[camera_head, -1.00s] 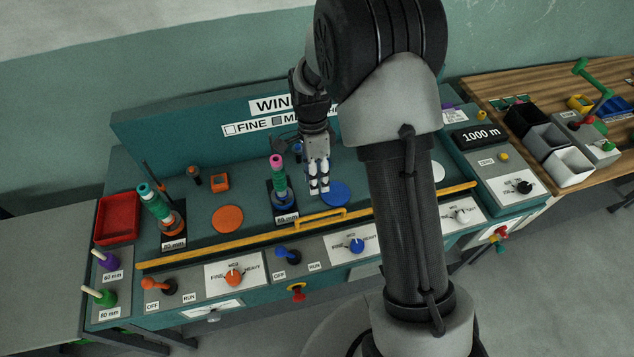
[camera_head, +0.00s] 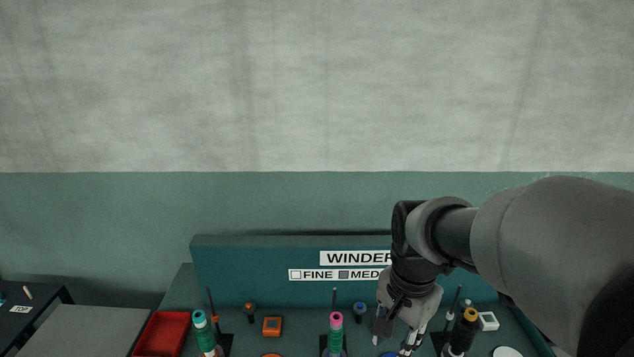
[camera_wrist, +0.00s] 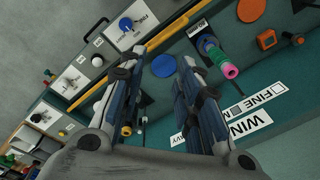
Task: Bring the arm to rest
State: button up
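My gripper (camera_head: 397,340) hangs in front of the winder's back panel at the lower right of the head view. In the wrist view its two fingers (camera_wrist: 158,76) stand apart with nothing between them, so it is open and empty. Beyond the fingertips lies a blue disc (camera_wrist: 164,66) on the teal winder bench. A teal spool with a pink top (camera_wrist: 222,62) stands on its holder beside the right finger in the wrist view, apparently apart from it. The same spool (camera_head: 336,330) is left of my gripper in the head view.
A dark spool with a yellow top (camera_head: 463,330) stands right of my gripper. The winder sign (camera_head: 355,258) is on the back panel (camera_head: 250,255). A red tray (camera_head: 162,333), another teal spool (camera_head: 203,335) and an orange box (camera_head: 272,326) are at left. The wall above is bare.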

jog(key=s+r+n+t+b, duration=0.1)
jog(key=s+r+n+t, duration=0.2)
jog(key=s+n, duration=0.7)
jog(key=s+r, duration=0.1)
jog(key=s, duration=0.5)
jog(key=shift+r+t+b, duration=0.15)
jog(key=shift+t+b, duration=0.15)
jog(key=shift+t, duration=0.1)
jog(key=shift+w+d, duration=0.1)
